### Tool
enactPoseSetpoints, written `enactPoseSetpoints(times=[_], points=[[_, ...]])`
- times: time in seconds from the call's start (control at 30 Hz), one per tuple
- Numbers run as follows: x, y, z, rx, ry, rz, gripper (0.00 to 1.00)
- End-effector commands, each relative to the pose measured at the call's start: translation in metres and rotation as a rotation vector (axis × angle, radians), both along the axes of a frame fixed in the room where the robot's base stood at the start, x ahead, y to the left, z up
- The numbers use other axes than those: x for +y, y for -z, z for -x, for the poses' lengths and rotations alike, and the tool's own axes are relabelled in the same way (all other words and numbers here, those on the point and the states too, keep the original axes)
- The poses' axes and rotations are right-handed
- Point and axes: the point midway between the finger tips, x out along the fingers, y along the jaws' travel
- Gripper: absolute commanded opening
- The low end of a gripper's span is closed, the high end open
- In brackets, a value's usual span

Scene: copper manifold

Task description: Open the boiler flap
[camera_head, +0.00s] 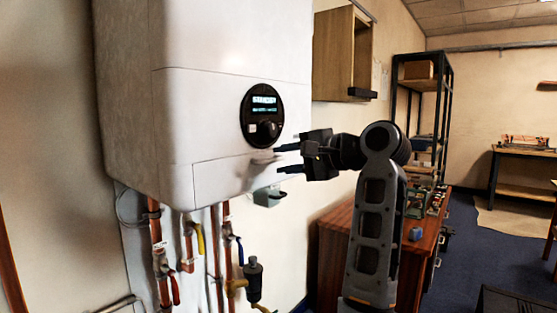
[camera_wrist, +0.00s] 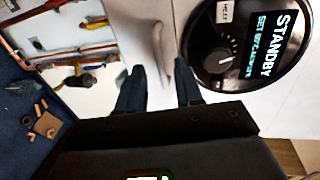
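The white boiler (camera_head: 215,110) hangs on the wall at the left of the head view. Its flap (camera_head: 222,180) is the lower front panel and looks shut, flush with the body. A pale handle (camera_head: 264,161) stands out near the flap's top edge; the wrist view shows this handle (camera_wrist: 166,58) as a curved bar. My gripper (camera_head: 281,160) is open in front of the handle, one finger above its level and one below. In the wrist view, my gripper (camera_wrist: 160,80) has the handle lined up between its fingers. I cannot tell whether either finger touches it.
The round control dial (camera_head: 262,116), reading standby, sits just above the flap. Copper pipes (camera_head: 216,255) with valves hang below the boiler. A wooden cabinet (camera_head: 338,55) is on the wall behind. A wooden workbench (camera_head: 330,240) stands behind my arm.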

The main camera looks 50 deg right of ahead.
Motion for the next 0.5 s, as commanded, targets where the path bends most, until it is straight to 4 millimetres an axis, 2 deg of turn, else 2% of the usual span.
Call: enactPoseSetpoints(times=[0.2, 0.5], points=[[0.001, 0.004, -0.021, 0.0, -0.001, 0.0, 0.35], [0.001, 0.005, -0.024, -0.001, 0.0, 0.001, 0.35]])
